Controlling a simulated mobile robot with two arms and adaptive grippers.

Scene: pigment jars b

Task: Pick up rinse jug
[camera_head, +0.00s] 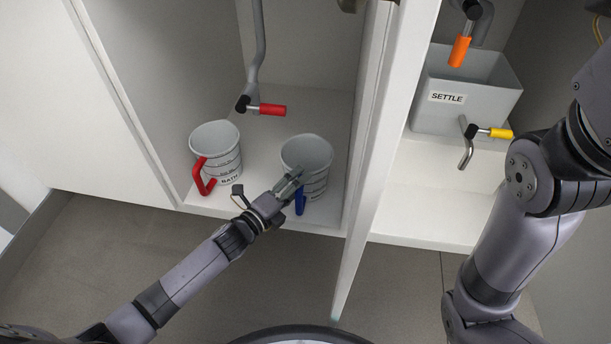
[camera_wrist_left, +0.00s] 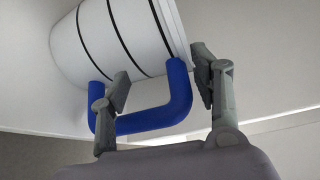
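A grey-white jug with dark bands and a blue handle (camera_head: 307,152) stands upright on the cabinet floor. Its label is hidden, so I cannot read its name. A similar jug with a red handle (camera_head: 215,146), marked "BATH", stands to its left. My left gripper (camera_head: 296,177) is at the near side of the blue-handled jug. In the left wrist view, the left gripper (camera_wrist_left: 161,64) is open, with its fingers apart on either side of the blue handle (camera_wrist_left: 155,120). The jug body (camera_wrist_left: 120,40) is beyond the fingers. My right gripper is out of view.
A tap with a red lever (camera_head: 270,110) hangs behind the jugs. A white divider (camera_head: 378,130) stands close on the right. Beyond it is a grey bin marked "SETTLE" (camera_head: 440,115), with orange (camera_head: 459,51) and yellow (camera_head: 500,133) tap levers nearby.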

